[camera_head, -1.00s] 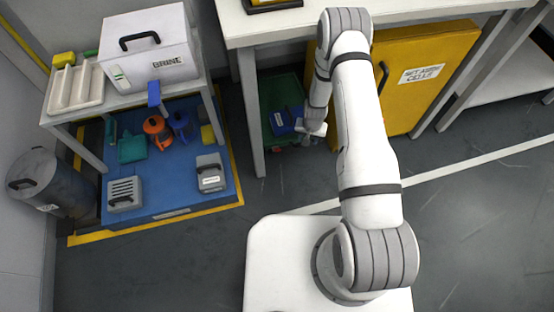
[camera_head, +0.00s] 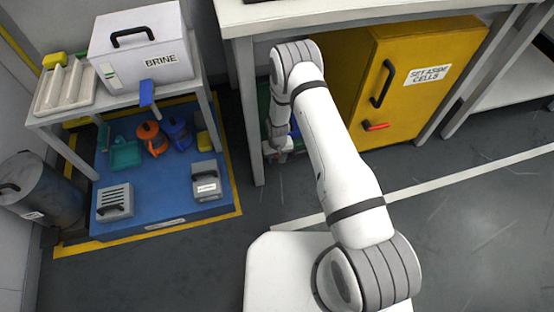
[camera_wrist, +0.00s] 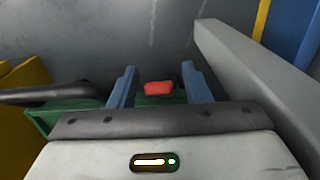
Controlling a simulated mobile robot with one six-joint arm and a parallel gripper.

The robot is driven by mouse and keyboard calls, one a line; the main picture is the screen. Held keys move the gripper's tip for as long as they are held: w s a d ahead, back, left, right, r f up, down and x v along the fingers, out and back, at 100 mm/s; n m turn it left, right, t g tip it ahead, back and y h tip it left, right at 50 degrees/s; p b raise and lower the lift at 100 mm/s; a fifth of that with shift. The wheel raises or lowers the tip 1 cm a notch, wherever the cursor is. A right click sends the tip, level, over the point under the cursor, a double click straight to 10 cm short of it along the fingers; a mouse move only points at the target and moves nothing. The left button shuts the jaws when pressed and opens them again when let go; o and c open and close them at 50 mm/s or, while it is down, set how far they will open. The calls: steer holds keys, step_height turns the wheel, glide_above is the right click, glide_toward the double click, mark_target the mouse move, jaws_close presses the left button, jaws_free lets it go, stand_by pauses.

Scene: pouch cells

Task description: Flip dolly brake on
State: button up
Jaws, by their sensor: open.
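A red pedal-like block (camera_wrist: 158,88), which looks like the dolly brake, shows between my gripper's fingers in the wrist view. It sits at the edge of a green crate or dolly (camera_wrist: 155,100) under the bench. My gripper (camera_wrist: 160,80) is open, with one blue finger on each side of the red block. I cannot tell whether either finger touches it. In the head view, my gripper (camera_head: 279,150) is low beside the bench leg, and only a strip of the green crate (camera_head: 264,105) shows behind my arm.
A grey bench leg (camera_wrist: 245,85) stands close on the right. The yellow cabinet (camera_head: 440,60) with a black handle and a red lever (camera_head: 376,126) is to the right. A blue platform (camera_head: 160,205) with tools lies left. Open floor is in front.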

steer(key=shift+f, duration=0.15)
steer(key=shift+c, duration=0.2)
steer(key=c, duration=0.9)
jaws_close()
steer(key=shift+a, duration=0.15)
